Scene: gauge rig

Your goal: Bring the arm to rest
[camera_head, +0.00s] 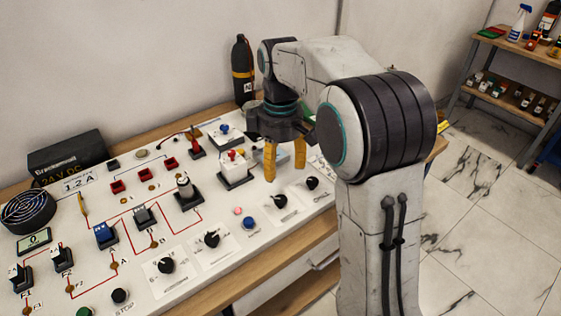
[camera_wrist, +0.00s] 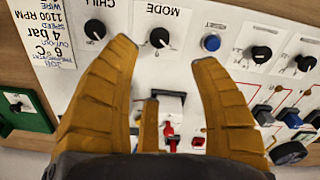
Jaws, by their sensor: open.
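My arm is bent over the right part of a white control panel (camera_head: 205,258). My gripper (camera_head: 271,160) points down above the panel, near a white block with a red knob (camera_head: 235,168). Its yellow fingers are apart with nothing between them. In the wrist view my gripper (camera_wrist: 165,60) is open, and the panel shows behind the fingers with a MODE knob (camera_wrist: 160,38), a CHILL knob (camera_wrist: 95,28) and a blue RESET button (camera_wrist: 211,43). A red part (camera_wrist: 170,132) shows between the fingers, farther off. The gripper appears clear of the panel.
The panel lies on a wooden bench (camera_head: 305,245) against a wall. A dark bottle (camera_head: 242,72) stands behind the panel, close to my arm. A black power supply box (camera_head: 68,157) and a fan (camera_head: 27,209) are at left. A shelf (camera_head: 515,45) stands at far right, with open floor before it.

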